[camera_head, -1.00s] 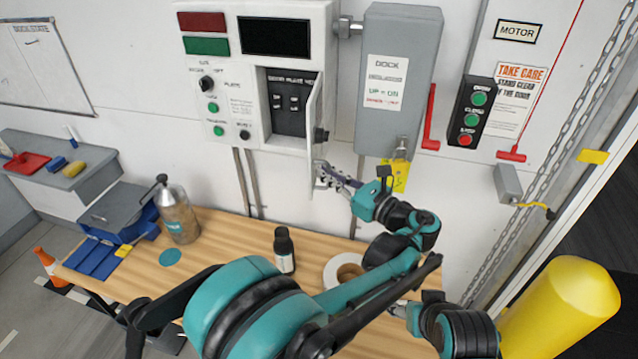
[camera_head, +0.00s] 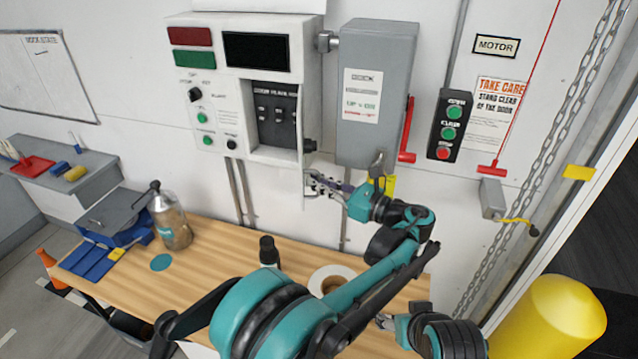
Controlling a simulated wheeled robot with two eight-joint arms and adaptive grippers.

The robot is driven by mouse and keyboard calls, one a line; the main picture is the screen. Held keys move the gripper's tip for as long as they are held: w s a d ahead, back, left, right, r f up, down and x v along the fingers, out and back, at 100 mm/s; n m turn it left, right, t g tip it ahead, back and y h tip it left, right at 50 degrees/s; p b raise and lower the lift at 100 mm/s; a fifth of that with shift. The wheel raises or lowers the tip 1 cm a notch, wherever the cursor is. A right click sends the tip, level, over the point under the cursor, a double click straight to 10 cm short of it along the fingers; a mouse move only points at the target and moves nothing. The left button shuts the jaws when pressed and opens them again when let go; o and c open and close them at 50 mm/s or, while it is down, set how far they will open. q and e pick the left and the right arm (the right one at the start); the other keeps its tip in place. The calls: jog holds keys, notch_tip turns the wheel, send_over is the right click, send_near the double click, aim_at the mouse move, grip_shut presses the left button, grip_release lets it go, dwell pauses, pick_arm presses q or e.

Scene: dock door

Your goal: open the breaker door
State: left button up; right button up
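The breaker door (camera_head: 301,160) is a narrow pale panel on the right of the white control cabinet's recess. It stands open and is seen nearly edge-on, with a dark knob (camera_head: 309,146) on its right side. Dark breakers (camera_head: 276,115) show in the recess. My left gripper (camera_head: 313,184) is at the right side of the door, low down, below the knob. Its fingers overlap the door's lower part; I cannot tell whether they touch or grip it. My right gripper (camera_head: 383,322) is low at the right over the table, partly hidden, its finger state unclear.
A grey disconnect box (camera_head: 378,95) with a red lever (camera_head: 407,135) hangs just right of the door. The wooden table (camera_head: 215,265) below carries a spray bottle (camera_head: 170,220), a dark bottle (camera_head: 268,252) and a tape roll (camera_head: 328,276). A yellow bollard (camera_head: 550,320) stands at lower right.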

dwell(0.3)
pick_arm(q)
jog(key=v, duration=0.7)
jog(key=shift+s+d, duration=0.1)
dwell(0.3)
